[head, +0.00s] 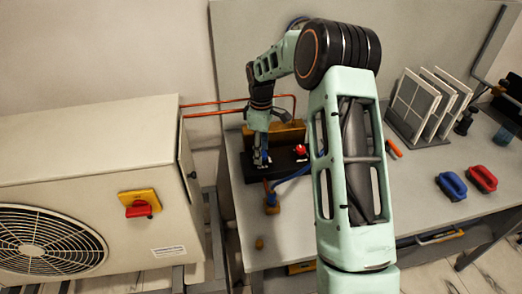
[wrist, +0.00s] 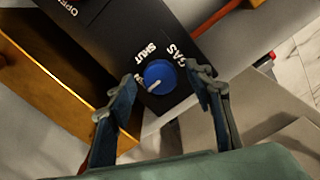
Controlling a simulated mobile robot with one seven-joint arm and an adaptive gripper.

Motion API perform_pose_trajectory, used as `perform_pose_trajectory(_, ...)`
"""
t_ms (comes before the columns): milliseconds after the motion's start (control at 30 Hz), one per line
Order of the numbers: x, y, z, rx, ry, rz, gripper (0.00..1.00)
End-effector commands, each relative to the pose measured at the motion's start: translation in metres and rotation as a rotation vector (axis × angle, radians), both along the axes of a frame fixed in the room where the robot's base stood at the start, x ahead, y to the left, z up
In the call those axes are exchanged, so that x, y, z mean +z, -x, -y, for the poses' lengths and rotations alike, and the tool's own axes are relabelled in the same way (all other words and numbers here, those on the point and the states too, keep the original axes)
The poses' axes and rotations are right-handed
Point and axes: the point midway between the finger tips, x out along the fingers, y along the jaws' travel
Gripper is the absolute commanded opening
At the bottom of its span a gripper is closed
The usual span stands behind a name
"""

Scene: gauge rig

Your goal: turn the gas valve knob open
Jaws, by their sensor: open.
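The blue gas knob (wrist: 160,76) sits on a black panel (wrist: 120,42) in the wrist view, beside the printed words GAS and SHUT. Its white pointer mark points to the lower left, away from SHUT. A label left of the knob is partly hidden by a finger. My gripper (wrist: 163,92) is open, with one finger on each side of the knob; I cannot tell whether either touches it. In the head view my gripper (head: 261,160) is low over the black panel, and the knob cannot be made out clearly there.
A red knob (head: 300,149) is on the panel's right side. A wooden block (head: 288,132) stands behind the panel. A rack of panes (head: 420,115) and blue and red clamps (head: 452,186) stand right.

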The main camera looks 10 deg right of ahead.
Motion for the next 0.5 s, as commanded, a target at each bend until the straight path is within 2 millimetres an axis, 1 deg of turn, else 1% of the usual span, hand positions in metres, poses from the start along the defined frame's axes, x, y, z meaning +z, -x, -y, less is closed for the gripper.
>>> perform_pose_trajectory(167, 0.027, -0.002, 0.000, -0.001, 0.000, 0.007, 0.47)
perform_pose_trajectory(300, 0.058, -0.002, 0.000, 0.000, 0.000, 0.008, 0.47)
perform_pose_trajectory(500, 0.096, -0.001, 0.000, 0.000, 0.000, 0.006, 0.47)
